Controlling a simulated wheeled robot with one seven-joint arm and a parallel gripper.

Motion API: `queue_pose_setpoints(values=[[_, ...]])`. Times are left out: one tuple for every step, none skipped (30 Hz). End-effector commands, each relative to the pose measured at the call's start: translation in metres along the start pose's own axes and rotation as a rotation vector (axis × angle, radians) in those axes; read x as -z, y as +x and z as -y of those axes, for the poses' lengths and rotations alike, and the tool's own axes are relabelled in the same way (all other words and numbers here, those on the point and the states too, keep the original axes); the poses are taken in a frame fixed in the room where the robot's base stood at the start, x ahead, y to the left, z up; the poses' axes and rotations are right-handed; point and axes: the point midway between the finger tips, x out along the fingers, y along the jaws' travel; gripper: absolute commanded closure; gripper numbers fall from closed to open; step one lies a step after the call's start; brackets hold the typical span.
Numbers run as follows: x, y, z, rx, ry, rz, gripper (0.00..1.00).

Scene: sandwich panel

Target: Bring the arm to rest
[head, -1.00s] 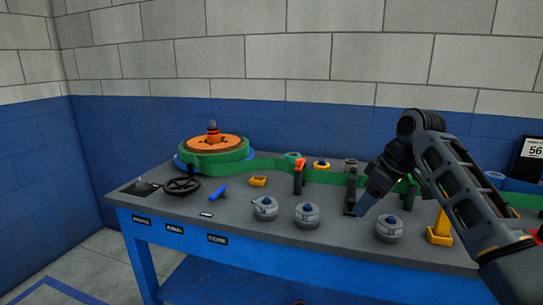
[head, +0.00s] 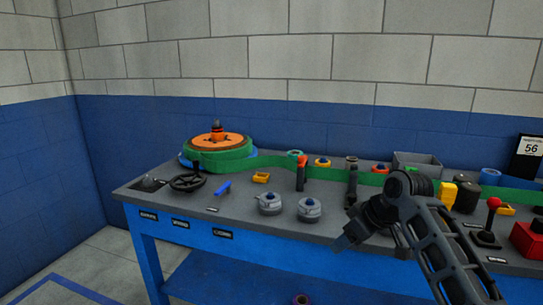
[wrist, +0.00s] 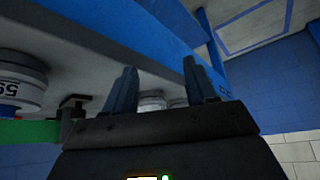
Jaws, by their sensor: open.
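My dark arm folds down at the lower right of that view and hides part of the bench top. In the wrist view my gripper's two fingers (wrist: 157,88) stand apart with nothing held between them. The bench's blue front edge runs behind them.
The bench bears a green band with an orange-topped wheel (head: 217,140), a black handwheel (head: 187,182), grey knobs (head: 310,209), a black upright post (head: 352,185), a grey box (head: 416,162), a red-knobbed lever (head: 493,204) and a red block (head: 529,240). Floor left of the bench is clear.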

Motion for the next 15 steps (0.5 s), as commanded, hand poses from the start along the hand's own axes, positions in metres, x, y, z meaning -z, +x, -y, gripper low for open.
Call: queue_pose_setpoints(values=[[-0.009, 0.012, 0.01, 0.003, 0.017, -0.016, 0.44], [-0.013, 0.018, 0.016, 0.001, 0.027, -0.029, 0.44], [-0.019, 0.028, 0.025, 0.0, 0.042, -0.049, 0.44], [-0.025, 0.035, 0.032, -0.003, 0.055, -0.066, 0.44], [-0.031, 0.042, 0.04, -0.007, 0.071, -0.083, 0.44], [-0.04, 0.051, 0.05, -0.011, 0.093, -0.106, 0.44], [-0.046, 0.057, 0.057, -0.016, 0.109, -0.124, 0.44], [-0.053, 0.062, 0.065, -0.021, 0.125, -0.14, 0.44], [-0.061, 0.068, 0.075, -0.028, 0.147, -0.164, 0.44], [-0.068, 0.073, 0.082, -0.034, 0.163, -0.18, 0.44], [-0.075, 0.077, 0.09, -0.04, 0.179, -0.195, 0.44], [-0.085, 0.081, 0.1, -0.049, 0.202, -0.216, 0.44], [-0.093, 0.085, 0.107, -0.055, 0.219, -0.231, 0.44], [-0.1, 0.087, 0.114, -0.063, 0.235, -0.245, 0.44], [-0.11, 0.089, 0.123, -0.074, 0.256, -0.265, 0.44]])
